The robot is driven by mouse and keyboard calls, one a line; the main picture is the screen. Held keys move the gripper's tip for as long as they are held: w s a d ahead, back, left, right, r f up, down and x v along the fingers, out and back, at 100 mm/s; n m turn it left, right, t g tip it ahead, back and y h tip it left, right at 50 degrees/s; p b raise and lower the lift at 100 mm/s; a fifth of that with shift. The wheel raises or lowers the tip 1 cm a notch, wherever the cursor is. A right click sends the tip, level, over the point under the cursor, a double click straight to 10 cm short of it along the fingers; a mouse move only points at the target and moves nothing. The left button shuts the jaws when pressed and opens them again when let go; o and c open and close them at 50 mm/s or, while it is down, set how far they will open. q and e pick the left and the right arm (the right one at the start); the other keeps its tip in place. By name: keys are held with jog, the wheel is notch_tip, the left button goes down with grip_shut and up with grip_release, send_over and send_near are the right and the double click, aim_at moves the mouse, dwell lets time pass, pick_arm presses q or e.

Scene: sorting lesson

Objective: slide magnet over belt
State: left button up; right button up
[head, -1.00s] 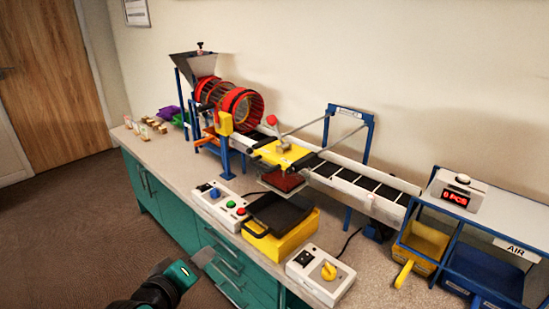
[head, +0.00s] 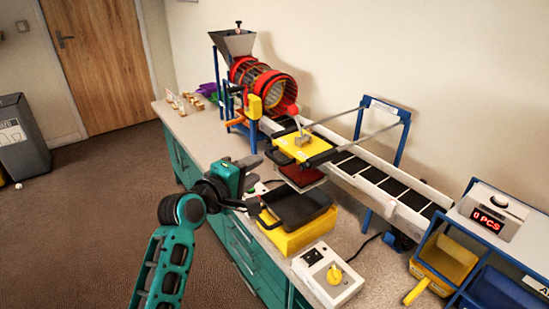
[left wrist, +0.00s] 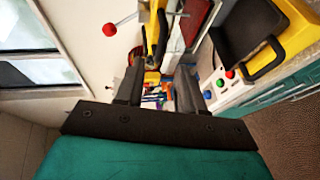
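The magnet is a yellow block (head: 306,147) with black end bars and a metal handle on top. It hangs on two slanted rails over the side of the belt (head: 375,181) nearer me. A dark red plate (head: 302,177) shows under it, above a black tray (head: 298,207). My left gripper (head: 256,184) is open and empty, left of the magnet and tray and apart from the magnet. In the left wrist view its two fingers (left wrist: 158,88) stand apart with nothing between them. The red plate (left wrist: 196,22) shows beyond them. My right gripper is not in view.
A red drum (head: 262,84) with a grey hopper stands behind the magnet. A yellow box (head: 290,240) carries the tray. A counter (head: 496,210) reads 0 PCS above blue and yellow bins.

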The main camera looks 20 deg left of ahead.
aim_at(272, 159)
pick_arm(q)
jog(key=x, duration=0.9)
jog(key=shift+w, duration=0.15)
grip_shut()
dwell(0.4)
